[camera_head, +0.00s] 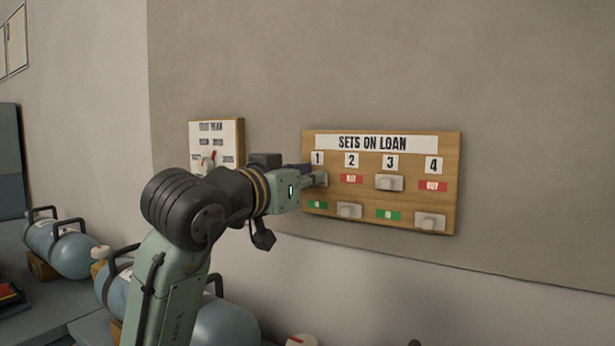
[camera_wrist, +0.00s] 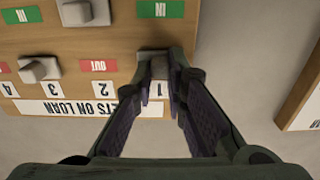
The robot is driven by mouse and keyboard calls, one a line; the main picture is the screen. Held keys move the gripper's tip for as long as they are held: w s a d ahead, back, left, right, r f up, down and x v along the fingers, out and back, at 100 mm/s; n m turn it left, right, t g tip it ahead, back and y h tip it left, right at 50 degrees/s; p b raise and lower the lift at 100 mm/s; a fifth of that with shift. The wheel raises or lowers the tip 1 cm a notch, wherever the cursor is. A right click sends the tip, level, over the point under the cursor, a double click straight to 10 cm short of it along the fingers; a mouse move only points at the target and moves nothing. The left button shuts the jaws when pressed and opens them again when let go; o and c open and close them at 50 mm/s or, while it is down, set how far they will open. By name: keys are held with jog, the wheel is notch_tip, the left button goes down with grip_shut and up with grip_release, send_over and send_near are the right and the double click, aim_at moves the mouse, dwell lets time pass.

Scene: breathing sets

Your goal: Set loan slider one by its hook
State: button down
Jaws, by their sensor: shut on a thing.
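The loan board (camera_head: 385,223) is a wooden panel on the wall headed "SETS ON LOAN", with numbered columns 1 to 4. My gripper (camera_head: 318,179) is at column 1, shut on slider one (camera_wrist: 160,68), a grey knob between the fingertips in the wrist view. Slider one is at the upper place, just under its number, and the green "IN" label (camera_head: 317,204) shows below it. In the wrist view, which is upside down, this label (camera_wrist: 160,9) is also clear. The fingers hide much of the knob. No hook can be made out.
Slider two (camera_head: 349,210) and slider four (camera_head: 430,222) are down with red labels above. Slider three (camera_head: 389,183) is up with green below. A smaller white board (camera_head: 229,135) hangs left of my wrist.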

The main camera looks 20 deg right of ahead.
aim_at(318, 203)
notch_tip(318, 203, down, 5)
jog(key=b, duration=0.2)
jog(key=shift+f+b, duration=0.15)
jog(key=shift+b, duration=0.2)
jog(key=c, duration=1.8)
grip_release()
jog(key=shift+o, duration=1)
jog(key=v, duration=1.2)
